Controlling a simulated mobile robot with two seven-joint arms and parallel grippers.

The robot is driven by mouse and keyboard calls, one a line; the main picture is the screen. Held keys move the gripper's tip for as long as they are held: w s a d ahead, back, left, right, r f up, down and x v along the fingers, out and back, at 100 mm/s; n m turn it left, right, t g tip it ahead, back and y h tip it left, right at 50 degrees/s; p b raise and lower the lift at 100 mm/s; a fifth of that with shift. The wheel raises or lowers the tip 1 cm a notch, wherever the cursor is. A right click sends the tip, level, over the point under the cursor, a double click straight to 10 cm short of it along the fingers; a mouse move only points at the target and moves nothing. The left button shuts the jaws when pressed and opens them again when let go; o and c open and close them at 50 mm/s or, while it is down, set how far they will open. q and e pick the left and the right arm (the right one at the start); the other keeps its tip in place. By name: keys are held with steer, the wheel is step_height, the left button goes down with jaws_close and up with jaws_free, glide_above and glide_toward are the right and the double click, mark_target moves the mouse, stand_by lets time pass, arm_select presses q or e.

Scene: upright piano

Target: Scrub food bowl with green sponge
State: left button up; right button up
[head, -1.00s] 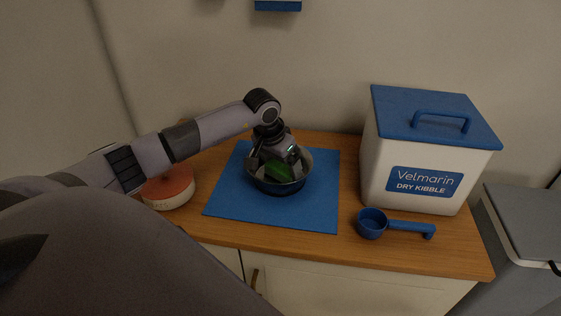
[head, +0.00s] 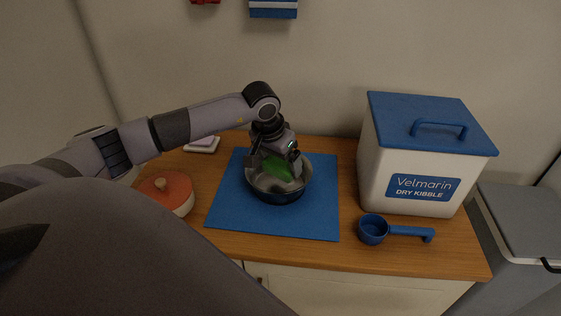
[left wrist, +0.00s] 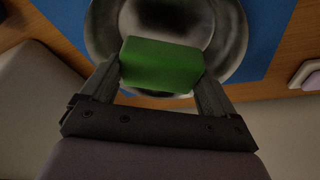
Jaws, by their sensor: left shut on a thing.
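The food bowl (head: 279,191) is a dark-bodied metal bowl standing upright on a blue mat (head: 232,217). My left gripper (head: 279,167) points down into the bowl and is shut on the green sponge (head: 281,165). In the left wrist view the sponge (left wrist: 160,66) sits between both fingers, over the inside of the bowl (left wrist: 225,45). The bowl's inside looks grey with darker smudges. I cannot tell whether the sponge touches the bowl's surface. My right gripper is not in view.
A white and blue kibble bin (head: 420,155) stands at the right, with a blue scoop (head: 392,231) in front. A red-lidded container (head: 166,192) and a small pale block (head: 203,144) are at the left. The mat's right side is clear.

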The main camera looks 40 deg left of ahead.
arm_select(q)
steer(key=shift+r+p, duration=1.2)
steer(key=shift+r, duration=0.9)
